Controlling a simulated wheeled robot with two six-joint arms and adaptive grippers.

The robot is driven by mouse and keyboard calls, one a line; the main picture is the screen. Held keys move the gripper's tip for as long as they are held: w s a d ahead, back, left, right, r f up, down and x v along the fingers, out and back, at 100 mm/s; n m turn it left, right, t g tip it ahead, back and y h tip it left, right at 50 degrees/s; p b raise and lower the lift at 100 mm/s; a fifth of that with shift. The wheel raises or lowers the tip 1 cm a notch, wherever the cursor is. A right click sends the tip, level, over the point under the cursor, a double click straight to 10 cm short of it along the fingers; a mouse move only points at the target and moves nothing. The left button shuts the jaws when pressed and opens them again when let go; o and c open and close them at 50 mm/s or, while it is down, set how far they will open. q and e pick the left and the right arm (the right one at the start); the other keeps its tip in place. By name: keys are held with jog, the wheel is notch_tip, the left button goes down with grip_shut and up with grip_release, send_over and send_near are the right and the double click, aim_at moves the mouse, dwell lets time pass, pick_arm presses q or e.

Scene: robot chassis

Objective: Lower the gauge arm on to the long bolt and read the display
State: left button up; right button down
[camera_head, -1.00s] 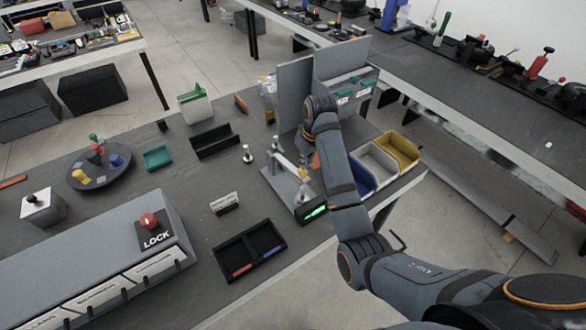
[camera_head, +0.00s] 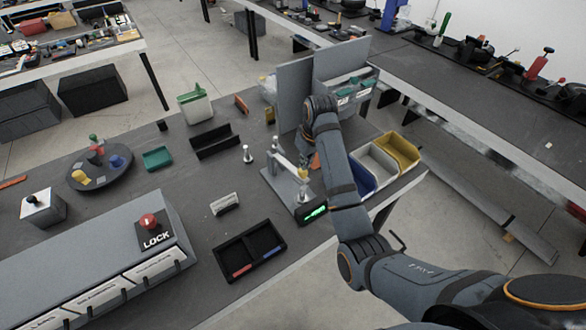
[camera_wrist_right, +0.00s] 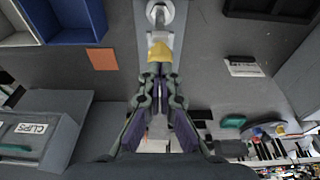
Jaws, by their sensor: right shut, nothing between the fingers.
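The gauge stands on a pale grey base plate (camera_head: 272,178) on the bench. Its light arm (camera_head: 287,164) reaches toward a yellow end piece (camera_head: 303,173), which also shows in the wrist view (camera_wrist_right: 160,52). The display (camera_head: 314,210) is lit green; its digits are too small to read. A small upright metal piece (camera_head: 247,154), bolt-like, stands left of the gauge. I cannot tell whether a bolt is under the gauge arm. My right gripper (camera_wrist_right: 160,72) is shut and empty, its fingertips close to the yellow piece; contact is unclear. My left gripper is out of view.
Blue, white and yellow bins (camera_head: 396,150) stand right of my right arm. A grey panel (camera_head: 293,92) rises behind the gauge.

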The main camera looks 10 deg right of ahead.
jog(key=shift+f, duration=0.85)
dwell(0.3)
notch_tip(320, 180, up, 7)
jog(key=p, duration=0.9)
jog(key=shift+r, duration=0.1)
